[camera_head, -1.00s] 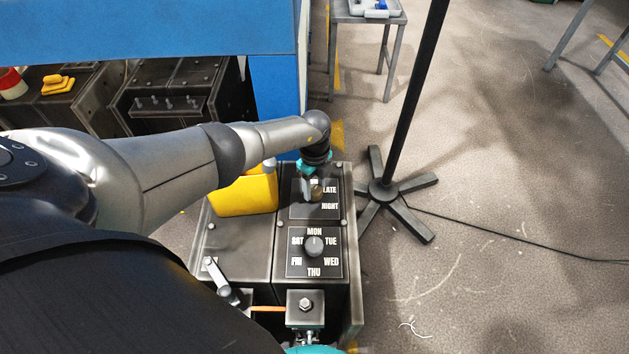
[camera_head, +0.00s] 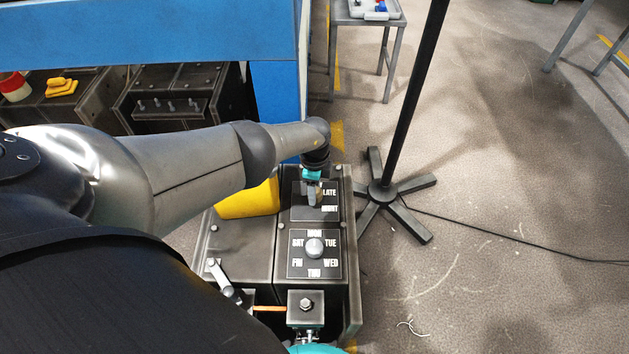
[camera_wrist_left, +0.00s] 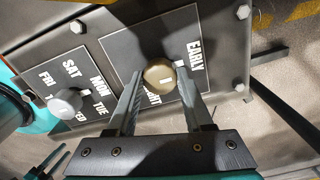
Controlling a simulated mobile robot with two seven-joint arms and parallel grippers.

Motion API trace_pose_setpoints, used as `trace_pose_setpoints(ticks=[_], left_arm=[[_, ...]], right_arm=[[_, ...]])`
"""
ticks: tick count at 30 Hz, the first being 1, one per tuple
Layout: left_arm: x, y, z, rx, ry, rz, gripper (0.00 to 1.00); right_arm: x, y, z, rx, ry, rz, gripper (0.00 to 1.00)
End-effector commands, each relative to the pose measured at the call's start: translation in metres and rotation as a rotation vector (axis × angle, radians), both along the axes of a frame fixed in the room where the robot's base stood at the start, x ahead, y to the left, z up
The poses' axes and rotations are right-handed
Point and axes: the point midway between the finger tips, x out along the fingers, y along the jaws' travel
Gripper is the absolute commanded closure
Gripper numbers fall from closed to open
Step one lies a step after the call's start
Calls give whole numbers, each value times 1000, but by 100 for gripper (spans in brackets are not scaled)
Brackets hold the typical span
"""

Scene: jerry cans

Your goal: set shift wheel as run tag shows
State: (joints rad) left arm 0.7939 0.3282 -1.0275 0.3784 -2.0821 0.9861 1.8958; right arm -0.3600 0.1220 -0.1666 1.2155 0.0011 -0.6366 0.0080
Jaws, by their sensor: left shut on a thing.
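The shift wheel (camera_wrist_left: 159,73) is a round tan knob on a dark plate (camera_wrist_left: 118,42). EARLY and part of NIGHT show beside it in the left wrist view; LATE shows in the head view. My left gripper (camera_head: 313,198) reaches down over the plate, its fingers shut on the wheel from both sides. A pale mark shows on the wheel; I cannot tell which word it points to. The grey day wheel (camera_head: 315,247) stands on its own plate nearer me, its mark towards MON. No run tag can be made out.
A yellow jerry can (camera_head: 249,199) stands left of the shift plate, partly behind my arm. A lever (camera_head: 222,280) and a bolted block (camera_head: 306,306) are at the panel's near end. A black pole with a splayed foot (camera_head: 385,190) stands to the right.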

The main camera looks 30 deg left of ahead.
Motion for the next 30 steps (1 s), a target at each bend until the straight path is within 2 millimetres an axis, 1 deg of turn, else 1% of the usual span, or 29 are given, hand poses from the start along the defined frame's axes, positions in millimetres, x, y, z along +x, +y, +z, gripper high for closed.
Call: trace_pose_setpoints(ticks=[10,11,18,19,30], left_arm=[[1,1,1,2,-3,2,100],[1,1,1,2,-3,2,48],[1,1,0,0,-1,1,21],[0,0,0,0,-1,1,19],[0,0,2,0,0,0,19]], right_arm=[[0,0,0,-1,0,0,50],[0,0,0,-1,0,0,50],[0,-1,0,-1,0,0,50],[0,-1,0,-1,0,0,50],[-1,-2,-2,-1,0,1,50]])
